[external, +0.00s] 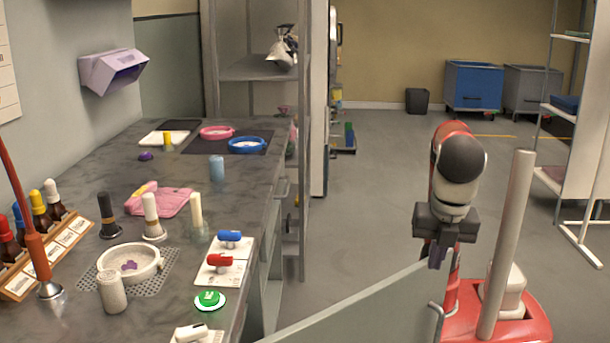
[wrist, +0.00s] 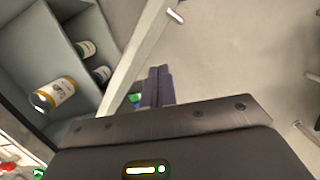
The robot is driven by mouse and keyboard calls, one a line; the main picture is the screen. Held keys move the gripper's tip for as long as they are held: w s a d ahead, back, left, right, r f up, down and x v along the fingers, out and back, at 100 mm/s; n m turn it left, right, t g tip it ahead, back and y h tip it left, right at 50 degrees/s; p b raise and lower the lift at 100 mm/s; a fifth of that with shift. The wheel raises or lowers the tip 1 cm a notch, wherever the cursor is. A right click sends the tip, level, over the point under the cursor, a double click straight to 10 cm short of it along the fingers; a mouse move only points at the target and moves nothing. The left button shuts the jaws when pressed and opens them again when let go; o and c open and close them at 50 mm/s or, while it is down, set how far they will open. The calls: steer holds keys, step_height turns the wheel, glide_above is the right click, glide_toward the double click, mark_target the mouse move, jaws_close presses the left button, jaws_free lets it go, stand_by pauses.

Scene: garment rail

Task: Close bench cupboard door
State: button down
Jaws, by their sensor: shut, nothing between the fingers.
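The grey cupboard door (external: 365,312) stands open in the external view, jutting out from the bench (external: 258,210) toward my base. A handle (external: 436,316) shows near its outer end. In the wrist view the door (wrist: 140,50) appears as a narrow, slanting pale strip, with the open cupboard (wrist: 40,45) to its left. My gripper (external: 436,262) is shut and empty, pointing down by the door's outer top corner. In the wrist view its closed fingers (wrist: 159,72) are just right of the door strip. I cannot tell whether they touch it.
Inside the cupboard are a yellow-labelled bottle (wrist: 54,94) and other bottles (wrist: 86,48). The bench top holds a white bowl (external: 128,262), a green button (external: 210,300) and red and blue switches (external: 220,262). The floor (external: 370,190) beyond the door is clear.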

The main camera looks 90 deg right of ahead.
steer(key=s+a+f+n, duration=0.1)
steer(key=s+a+n, duration=0.1)
steer(key=s+a, duration=0.3)
steer(key=d+f+b, duration=0.1)
steer(key=d+f, duration=0.2)
steer(key=f, duration=0.4)
steer(key=d+f+b, duration=0.1)
steer(key=d+f, duration=0.3)
steer(key=f, duration=0.4)
steer(key=shift+d+h+b, duration=0.15)
steer(key=shift+h+b, duration=0.15)
steer(key=shift+h, duration=0.1)
